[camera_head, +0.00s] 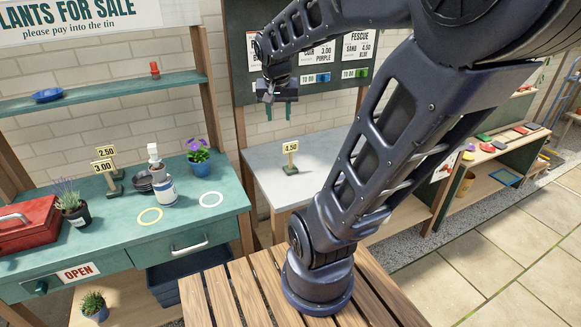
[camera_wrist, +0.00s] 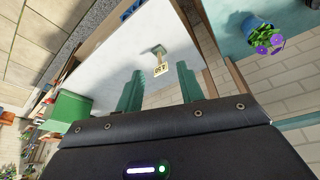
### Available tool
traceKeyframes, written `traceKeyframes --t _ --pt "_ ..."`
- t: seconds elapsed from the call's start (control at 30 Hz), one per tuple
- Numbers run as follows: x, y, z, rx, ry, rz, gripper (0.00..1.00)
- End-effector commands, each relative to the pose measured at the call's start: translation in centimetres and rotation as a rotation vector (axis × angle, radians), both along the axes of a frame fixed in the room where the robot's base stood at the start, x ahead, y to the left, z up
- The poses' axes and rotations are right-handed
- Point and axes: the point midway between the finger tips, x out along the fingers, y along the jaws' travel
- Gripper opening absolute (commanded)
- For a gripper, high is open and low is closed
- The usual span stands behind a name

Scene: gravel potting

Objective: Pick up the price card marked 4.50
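The price card marked 4.50 (camera_head: 290,147) is a small cream card on a short post with a dark green base. It stands upright on the pale grey table, apart from other things. In the wrist view the card (camera_wrist: 160,70) shows beyond and between my fingers, on the white tabletop. My gripper (camera_head: 277,108) is above and a little behind the card in the head view, with its green fingers pointing down. In the wrist view my gripper (camera_wrist: 158,83) has its two fingers well apart, with nothing between them.
Cards marked 3.00 (camera_head: 103,167) and 2.50 (camera_head: 107,152) stand on the green counter (camera_head: 110,232) at left, near a white bottle (camera_head: 163,190) and a purple-flowered pot (camera_head: 199,163). A notice board (camera_head: 240,60) rises behind the gripper. The grey tabletop (camera_head: 265,165) around the card is clear.

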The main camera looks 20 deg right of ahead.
Motion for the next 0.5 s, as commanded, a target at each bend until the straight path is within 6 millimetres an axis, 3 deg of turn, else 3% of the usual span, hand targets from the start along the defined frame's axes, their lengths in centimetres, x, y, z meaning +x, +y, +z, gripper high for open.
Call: traceKeyframes --t 0.5 --pt "11.1 -4.5 -4.7 -0.024 0.032 -0.502 0.38"
